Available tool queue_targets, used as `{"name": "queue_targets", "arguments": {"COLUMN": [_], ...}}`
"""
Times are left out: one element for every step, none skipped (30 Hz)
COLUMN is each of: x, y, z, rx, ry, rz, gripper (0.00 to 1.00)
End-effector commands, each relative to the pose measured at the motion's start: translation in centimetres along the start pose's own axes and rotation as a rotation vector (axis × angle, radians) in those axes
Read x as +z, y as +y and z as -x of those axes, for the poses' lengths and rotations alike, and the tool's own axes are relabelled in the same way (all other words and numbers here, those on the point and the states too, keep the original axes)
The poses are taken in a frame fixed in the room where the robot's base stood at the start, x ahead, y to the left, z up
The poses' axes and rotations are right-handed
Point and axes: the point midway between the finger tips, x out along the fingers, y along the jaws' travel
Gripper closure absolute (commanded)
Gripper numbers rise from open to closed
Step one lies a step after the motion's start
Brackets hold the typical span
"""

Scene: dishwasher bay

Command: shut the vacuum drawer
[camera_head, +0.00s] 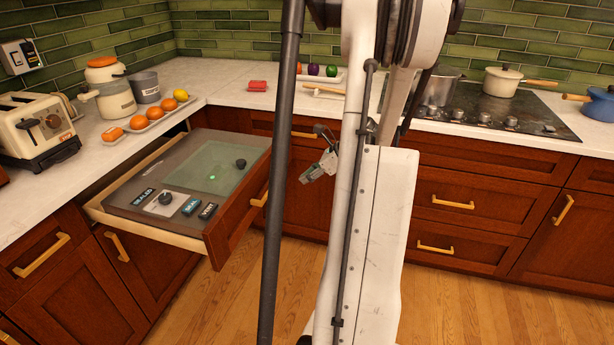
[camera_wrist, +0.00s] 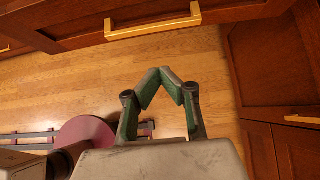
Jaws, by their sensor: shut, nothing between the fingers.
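The vacuum drawer (camera_head: 236,222) stands pulled out from the left counter in the head view. Its grey top panel carries a green glass lid, a dark knob, a dial and buttons, and a small green light is lit. A gold handle (camera_head: 259,199) is on its wooden front. My gripper (camera_head: 308,178) is to the right of the drawer front, apart from it. In the wrist view my gripper (camera_wrist: 167,72) has its fingertips together, with nothing between them. A wooden front with a gold handle (camera_wrist: 153,24) lies beyond the fingertips; I cannot tell for sure that it is the vacuum drawer's.
A toaster (camera_head: 40,128), a tray of oranges (camera_head: 150,118) and jars stand on the counter above the drawer. Cabinets with gold handles (camera_head: 452,203) line the back right, under a stove (camera_head: 490,112). Wooden floor (camera_head: 220,310) is open in front of the drawer.

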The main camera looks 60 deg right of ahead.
Motion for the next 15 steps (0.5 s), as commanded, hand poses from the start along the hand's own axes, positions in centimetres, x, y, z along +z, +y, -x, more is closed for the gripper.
{"name": "queue_targets", "arguments": {"x": [-0.1, -0.1, -0.1, -0.1, -0.1, -0.1, 0.0, -0.1, -0.1, 0.0, 0.0, 0.7, 1.0, 1.3, 1.7], "y": [0.0, 0.0, 0.0, 0.0, 0.0, 0.0, 0.0, 0.0, 0.0, 0.0, 0.0, 0.0, 0.0, 0.0, 0.1], "z": [-1.2, -1.8, -2.5, -3.1, -3.6, -4.4, -5.0, -5.5, -6.2, -6.7, -7.2, -7.5, -7.8, -8.1, -8.4], "rx": [0.001, 0.001, 0.001, 0.002, 0.001, 0.001, 0.001, 0.001, 0.001, 0.001, 0.001, 0.001, 0.001, 0.001, 0.001], "ry": [0.000, 0.000, 0.000, 0.000, 0.000, 0.000, 0.000, 0.000, 0.000, 0.000, 0.000, 0.000, 0.000, 0.000, 0.000], "rz": [0.002, 0.002, 0.003, 0.003, 0.003, 0.003, 0.003, 0.003, 0.003, 0.003, 0.003, 0.003, 0.003, 0.003, 0.004], "gripper": [1.00, 1.00, 1.00, 1.00, 1.00, 1.00, 1.00, 1.00, 1.00, 1.00, 1.00, 1.00, 1.00, 1.00, 1.00]}}
